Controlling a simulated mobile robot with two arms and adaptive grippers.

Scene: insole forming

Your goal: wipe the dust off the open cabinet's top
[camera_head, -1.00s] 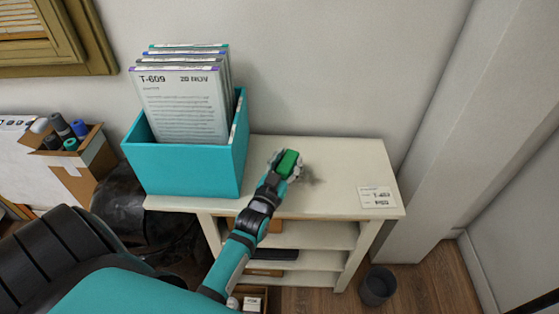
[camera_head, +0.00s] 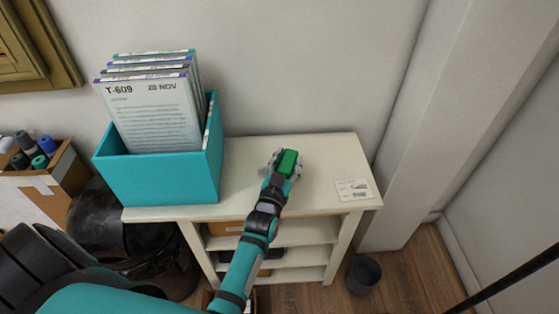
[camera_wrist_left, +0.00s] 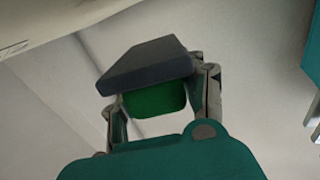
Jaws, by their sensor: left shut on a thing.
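The open cabinet (camera_head: 242,197) is cream, with open shelves below its top, and stands against the wall. My left gripper (camera_head: 287,161) is over the middle of its top, shut on a green block with a dark pad (camera_head: 288,160). In the left wrist view the green block (camera_wrist_left: 155,101) and its dark grey pad (camera_wrist_left: 146,64) sit between the fingers. I cannot tell whether the pad touches the top. No dust is clearly visible around the gripper now; the arm may hide some. My right gripper is not in view.
A teal box (camera_head: 160,178) of upright folders fills the top's left end. A white label card (camera_head: 352,189) lies near the right front corner. A dark bin (camera_head: 364,274) stands on the floor at right. A carton of rolls (camera_head: 62,182) is at left.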

